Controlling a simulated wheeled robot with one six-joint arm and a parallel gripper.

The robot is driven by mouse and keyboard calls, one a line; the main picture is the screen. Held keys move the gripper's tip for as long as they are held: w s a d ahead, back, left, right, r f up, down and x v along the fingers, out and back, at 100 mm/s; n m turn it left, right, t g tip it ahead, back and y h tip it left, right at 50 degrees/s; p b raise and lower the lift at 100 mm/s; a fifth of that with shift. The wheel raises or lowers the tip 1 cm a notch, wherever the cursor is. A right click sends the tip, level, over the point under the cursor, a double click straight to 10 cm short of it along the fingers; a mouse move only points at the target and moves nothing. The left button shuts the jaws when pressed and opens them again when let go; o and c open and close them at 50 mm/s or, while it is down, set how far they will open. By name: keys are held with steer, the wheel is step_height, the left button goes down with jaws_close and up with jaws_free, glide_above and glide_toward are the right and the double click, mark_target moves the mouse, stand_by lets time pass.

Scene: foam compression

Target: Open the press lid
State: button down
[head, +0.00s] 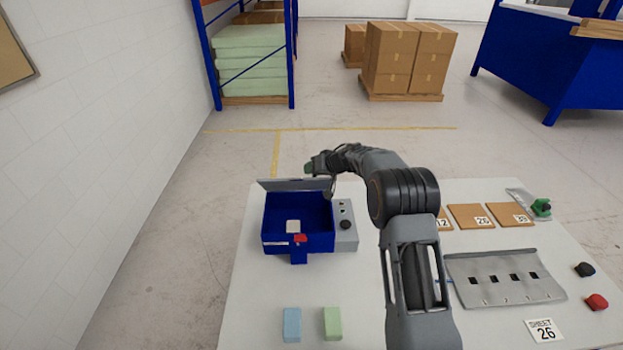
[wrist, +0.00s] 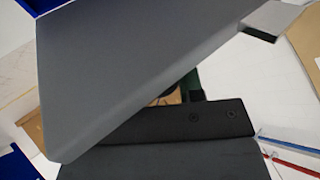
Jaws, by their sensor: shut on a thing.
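The press is a blue open-topped box (head: 270,219) on the left of the table in the head view. Its grey lid (head: 285,184) stands raised along the far edge, roughly upright. A pale block (head: 293,226) lies inside, and a red part (head: 300,239) is on the front. My gripper (head: 328,184) is at the right end of the raised lid, shut on it. In the wrist view a large grey panel (wrist: 125,70), which looks like the lid, fills much of the picture. The exact contact is hidden.
A grey control box (head: 346,228) with a black knob adjoins the press on the right. A blue block (head: 292,324) and a green block (head: 333,322) lie in front. A slotted grey tray (head: 503,277) and brown sheets (head: 470,216) are on the right. A wall runs along the left.

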steer(key=shift+w+r+m+g, duration=0.15)
steer(key=shift+w+r+g, duration=0.15)
steer(key=shift+w, duration=0.3)
steer(key=shift+w+r+m+g, duration=0.15)
steer(key=shift+w+g, duration=0.2)
steer(key=shift+w, duration=0.3)
steer(key=shift+w+r+m+g, duration=0.1)
steer(key=shift+w+r+g, duration=0.2)
steer(key=shift+w, duration=0.3)
steer(key=c, duration=0.7)
jaws_free()
steer(key=shift+c, duration=0.2)
steer(key=b+v, duration=0.2)
steer(key=v, duration=1.1)
steer(key=shift+r, duration=0.4)
steer(key=shift+d, duration=0.1)
